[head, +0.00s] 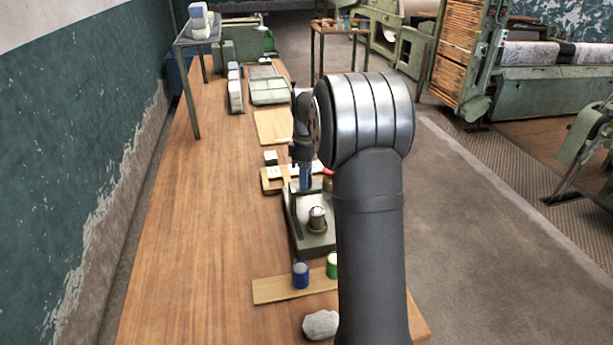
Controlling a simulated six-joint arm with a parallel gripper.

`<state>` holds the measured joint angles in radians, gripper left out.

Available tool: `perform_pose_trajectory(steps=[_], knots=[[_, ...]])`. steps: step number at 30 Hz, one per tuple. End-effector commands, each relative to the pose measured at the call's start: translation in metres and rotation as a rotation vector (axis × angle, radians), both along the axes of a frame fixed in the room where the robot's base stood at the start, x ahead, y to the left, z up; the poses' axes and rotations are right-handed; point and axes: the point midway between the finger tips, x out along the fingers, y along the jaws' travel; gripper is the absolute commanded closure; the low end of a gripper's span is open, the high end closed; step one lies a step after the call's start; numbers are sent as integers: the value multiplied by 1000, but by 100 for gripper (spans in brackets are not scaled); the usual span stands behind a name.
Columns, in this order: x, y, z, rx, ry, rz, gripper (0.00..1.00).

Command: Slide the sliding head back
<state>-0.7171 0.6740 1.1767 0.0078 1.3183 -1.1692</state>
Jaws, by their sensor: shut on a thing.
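A dark green-grey bench device (312,243) stands on the wooden table, partly hidden on its right by my arm. A short metal cylinder (317,219) stands on its near part. Behind that, an upright part that looks like the sliding head (305,180) rises at the far part of the device. My gripper (302,158) points down over this upright part and is shut on it. The fingertips are small and dark here, and the exact place of the grip is hard to make out.
A wooden board (275,289) near the front carries a blue cup (300,275) and a green cup (332,265). A pale stone-like lump (320,325) lies in front. Trays (269,91) stand farther back. The table's left side is clear.

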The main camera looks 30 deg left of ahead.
Motion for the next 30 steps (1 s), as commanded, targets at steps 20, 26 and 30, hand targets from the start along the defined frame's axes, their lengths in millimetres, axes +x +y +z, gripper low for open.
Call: perform_pose_trajectory(steps=[20,26,30], knots=[[3,2,34,10,-11,0,44],[4,3,83,11,-12,0,44],[5,3,117,11,-12,0,44]])
